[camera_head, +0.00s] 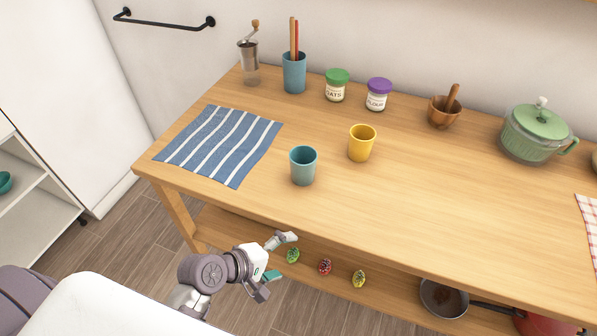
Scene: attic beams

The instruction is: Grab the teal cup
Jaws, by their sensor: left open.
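The teal cup (302,166) stands upright on the wooden table (420,210), near its front edge and right of the striped cloth. It is empty as far as its open top shows. My left gripper (281,257) is open and empty. It is in front of the table's front edge, below and to the left of the cup in the picture, and apart from it. My right gripper is not in view.
A yellow cup (361,143) stands close behind and right of the teal cup. A striped blue cloth (219,146) lies to the left. A blue holder (294,73), jars (336,86), a mortar (444,111) and a green pot (533,134) stand behind. A pan (444,298) rests on the lower shelf.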

